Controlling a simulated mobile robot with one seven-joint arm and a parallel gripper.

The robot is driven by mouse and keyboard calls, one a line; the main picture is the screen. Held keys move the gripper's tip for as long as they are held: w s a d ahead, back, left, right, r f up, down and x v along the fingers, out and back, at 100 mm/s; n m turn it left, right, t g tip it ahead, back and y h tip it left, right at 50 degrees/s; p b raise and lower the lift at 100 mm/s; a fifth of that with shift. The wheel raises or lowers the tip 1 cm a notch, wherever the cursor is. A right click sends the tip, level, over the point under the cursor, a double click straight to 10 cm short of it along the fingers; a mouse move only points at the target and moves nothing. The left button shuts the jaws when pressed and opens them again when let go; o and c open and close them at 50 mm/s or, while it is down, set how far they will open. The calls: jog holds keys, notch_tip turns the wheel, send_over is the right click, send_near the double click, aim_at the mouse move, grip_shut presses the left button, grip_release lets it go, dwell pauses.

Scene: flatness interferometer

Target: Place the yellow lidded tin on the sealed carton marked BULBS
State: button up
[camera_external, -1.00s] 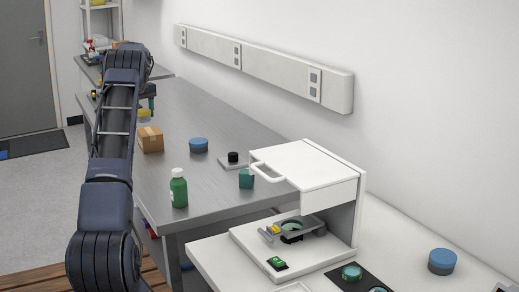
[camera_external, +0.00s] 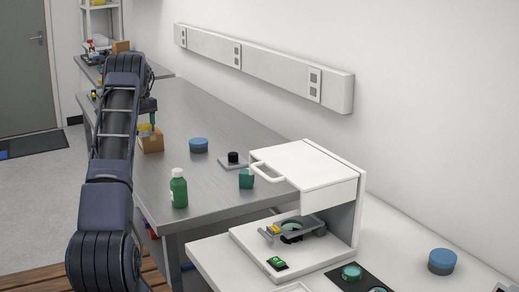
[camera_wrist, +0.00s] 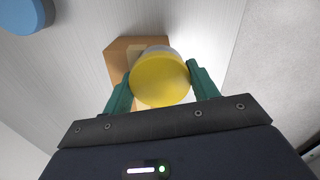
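The yellow lidded tin (camera_wrist: 160,82) is between the green fingers of my gripper (camera_wrist: 162,85) in the wrist view, with a finger against each side. The brown carton (camera_wrist: 122,48) shows behind the tin, partly hidden by it. In the external view the tin (camera_external: 145,130) is at the top of the carton (camera_external: 151,144), below my gripper (camera_external: 147,122). I cannot tell whether the tin touches the carton or hangs just above it. No marking on the carton is readable.
A blue round tin (camera_external: 198,145) stands right of the carton on the grey bench (camera_external: 225,190). The white instrument (camera_external: 315,165) is at right.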

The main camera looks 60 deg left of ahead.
jog(key=o, duration=0.4)
notch_tip(320, 180, up, 12)
jog(key=shift+r, duration=0.15)
dwell(0.4)
